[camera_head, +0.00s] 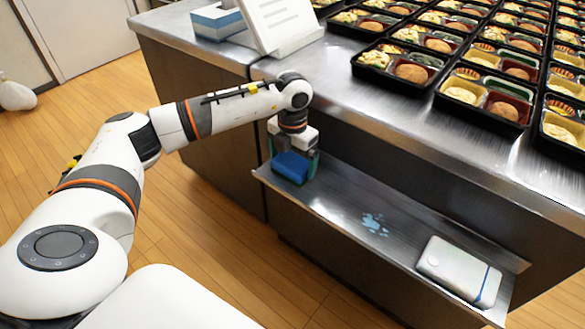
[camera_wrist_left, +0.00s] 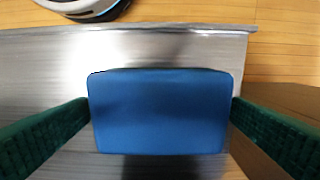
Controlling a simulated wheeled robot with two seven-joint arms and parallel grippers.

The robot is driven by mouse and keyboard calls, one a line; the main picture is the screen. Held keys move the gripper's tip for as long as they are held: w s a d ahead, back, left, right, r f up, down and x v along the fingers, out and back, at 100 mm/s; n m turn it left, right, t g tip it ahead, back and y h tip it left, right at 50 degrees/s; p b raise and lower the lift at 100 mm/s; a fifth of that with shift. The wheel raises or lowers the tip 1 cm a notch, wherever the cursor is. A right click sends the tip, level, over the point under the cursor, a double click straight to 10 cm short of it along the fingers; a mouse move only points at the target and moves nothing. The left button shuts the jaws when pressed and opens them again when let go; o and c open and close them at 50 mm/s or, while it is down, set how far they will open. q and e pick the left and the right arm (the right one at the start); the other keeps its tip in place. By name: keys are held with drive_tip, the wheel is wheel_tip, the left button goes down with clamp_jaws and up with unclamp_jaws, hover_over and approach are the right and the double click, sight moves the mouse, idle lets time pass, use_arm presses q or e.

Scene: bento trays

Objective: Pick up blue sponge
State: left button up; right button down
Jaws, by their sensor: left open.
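The blue sponge (camera_head: 291,167) lies at the left end of a low metal shelf (camera_head: 335,205) in front of the counter. My left gripper (camera_head: 294,162) is over the sponge, pointing down, with a finger on either side of it. In the left wrist view the sponge (camera_wrist_left: 160,112) fills the middle, between the two green fingers (camera_wrist_left: 160,120). The fingers are open, and their tips are close to the sponge's left and right edges. I cannot tell whether they touch it. My right gripper does not show.
A blue spill (camera_head: 375,224) lies mid-shelf, and a white case (camera_head: 459,271) lies at its right end. The steel counter (camera_head: 340,95) above holds a white stand (camera_head: 280,22), a blue-and-white box (camera_head: 217,20) and several bento trays (camera_head: 398,66).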

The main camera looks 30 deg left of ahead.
sight(293, 161)
use_arm(q)
drive_tip(key=shift+f, duration=0.6)
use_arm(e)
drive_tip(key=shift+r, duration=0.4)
use_arm(q)
drive_tip(key=shift+r, duration=0.1)
drive_tip(key=c, duration=0.8)
drive_tip(key=shift+r, duration=0.15)
wheel_tip(293, 161, up, 10)
drive_tip(key=shift+f+p, duration=0.1)
drive_tip(key=shift+p, duration=0.7)
drive_tip(key=o, duration=0.4)
drive_tip(key=c, duration=0.3)
drive_tip(key=shift+f, duration=0.1)
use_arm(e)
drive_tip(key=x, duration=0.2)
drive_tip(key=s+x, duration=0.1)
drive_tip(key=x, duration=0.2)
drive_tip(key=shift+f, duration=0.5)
